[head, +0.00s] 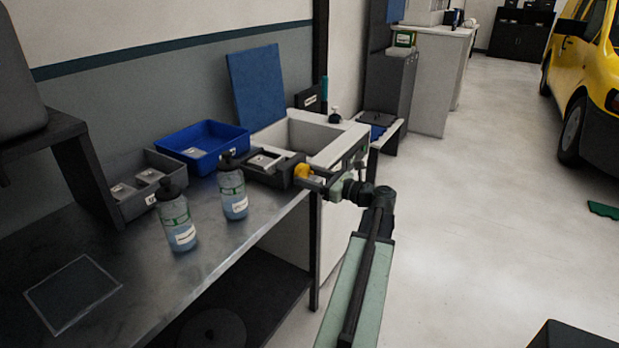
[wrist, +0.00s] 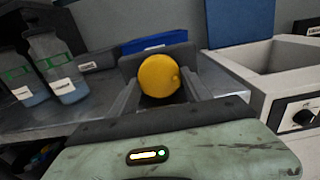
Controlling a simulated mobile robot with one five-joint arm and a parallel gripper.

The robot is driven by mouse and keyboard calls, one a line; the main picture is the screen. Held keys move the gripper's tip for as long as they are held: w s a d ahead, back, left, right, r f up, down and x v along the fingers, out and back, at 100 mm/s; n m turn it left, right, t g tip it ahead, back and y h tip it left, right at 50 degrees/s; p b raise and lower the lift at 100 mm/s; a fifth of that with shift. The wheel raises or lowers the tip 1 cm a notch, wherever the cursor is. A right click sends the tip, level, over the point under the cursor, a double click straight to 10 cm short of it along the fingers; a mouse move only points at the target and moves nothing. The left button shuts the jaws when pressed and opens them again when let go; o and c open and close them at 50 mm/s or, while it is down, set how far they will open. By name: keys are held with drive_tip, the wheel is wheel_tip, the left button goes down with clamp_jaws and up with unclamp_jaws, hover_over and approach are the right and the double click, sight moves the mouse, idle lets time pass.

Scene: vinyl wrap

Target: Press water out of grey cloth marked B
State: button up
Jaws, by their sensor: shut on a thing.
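A dark press-like box (head: 292,178) stands at the far end of the bench by the sink, with a light grey piece (head: 265,161) in its top. That piece looks like a folded cloth with a small label, but I cannot read the letter. A yellow round knob (head: 302,171) sits at the front of the box; it also shows in the wrist view (wrist: 159,76). My gripper (head: 308,176) is shut on this knob, with one finger on each side in the wrist view. The cloth is hidden in the wrist view.
A grey divided tray (head: 135,208) holds more pale grey pieces, and a blue bin (head: 175,141) stands behind. A sink (head: 315,135) and an upright blue board (head: 256,85) are beyond.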

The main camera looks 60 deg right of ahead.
drive_tip(key=shift+n, duration=2.9)
drive_tip(key=o, duration=1.4)
